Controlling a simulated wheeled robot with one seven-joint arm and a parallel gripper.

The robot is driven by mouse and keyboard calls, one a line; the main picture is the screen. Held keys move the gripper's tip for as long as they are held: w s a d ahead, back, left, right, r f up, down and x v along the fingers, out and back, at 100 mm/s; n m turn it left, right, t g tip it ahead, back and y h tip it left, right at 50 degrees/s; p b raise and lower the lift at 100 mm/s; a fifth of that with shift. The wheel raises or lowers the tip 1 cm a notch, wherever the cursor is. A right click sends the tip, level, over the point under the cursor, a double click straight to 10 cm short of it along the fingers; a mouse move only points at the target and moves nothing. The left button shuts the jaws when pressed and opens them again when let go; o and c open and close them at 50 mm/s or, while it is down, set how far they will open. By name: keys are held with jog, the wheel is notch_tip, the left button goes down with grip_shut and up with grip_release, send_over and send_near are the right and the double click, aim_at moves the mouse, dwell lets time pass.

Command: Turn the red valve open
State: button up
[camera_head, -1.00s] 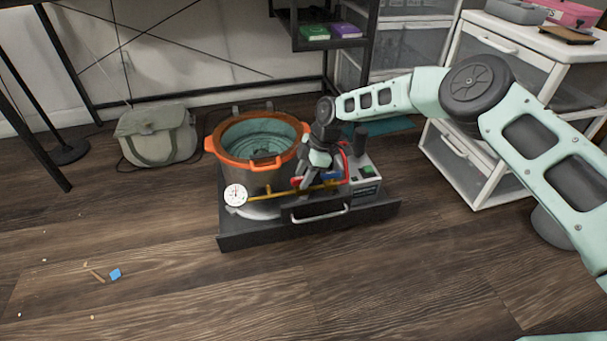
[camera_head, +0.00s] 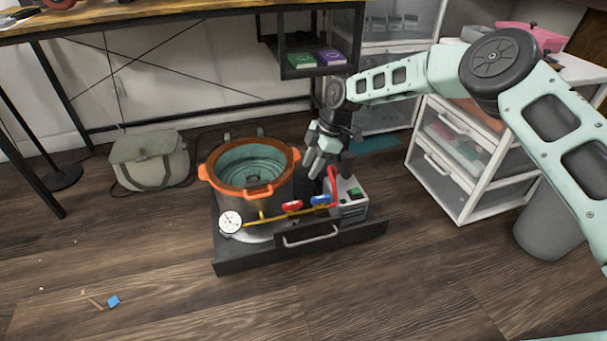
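The red valve (camera_head: 291,205) sits on a thin yellow pipe (camera_head: 268,217) in front of a round pot with an orange rim. Its small handle looks roughly in line with the pipe, but it is too small to be sure. A blue valve (camera_head: 320,200) sits on the same pipe to its right. My gripper (camera_head: 316,172) is above and behind the valves, with its fingers pointing down. It looks apart from both handles. Nothing shows in its fingers, but whether they are open or shut is unclear.
The pot (camera_head: 247,170) and a grey box with a green switch (camera_head: 354,191) stand on a black tray with a handle (camera_head: 311,236). A white gauge (camera_head: 230,222) is at the pipe's left end. A white drawer unit (camera_head: 440,170) stands right. The front floor is mostly clear.

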jog(key=shift+p+v, duration=0.45)
jog(key=shift+v, duration=1.4)
jog(key=s+a+r+m+h+p, duration=0.1)
jog(key=s+a+r+m, duration=0.1)
jog(key=s+r, duration=0.6)
jog(key=s+a+r+m+h, duration=0.1)
jog(key=s+a+r+m, duration=0.1)
jog(key=s+r, duration=0.6)
jog(key=s+d+r+m+h+p, duration=0.1)
jog(key=s+d+m, duration=0.3)
jog(key=s, duration=0.5)
jog(key=s+d+r+m+t, duration=0.1)
jog(key=s+d+r+m, duration=0.1)
jog(key=s+d, duration=0.5)
jog(key=s+d+r+m+h+p, duration=0.1)
jog(key=s+d+m, duration=0.25)
jog(key=s, duration=0.65)
notch_tip(320, 180, up, 38)
jog(key=p, duration=3.7)
jog(key=shift+s+a+p, duration=0.25)
jog(key=shift+a+p, duration=0.05)
jog(key=shift+a, duration=0.15)
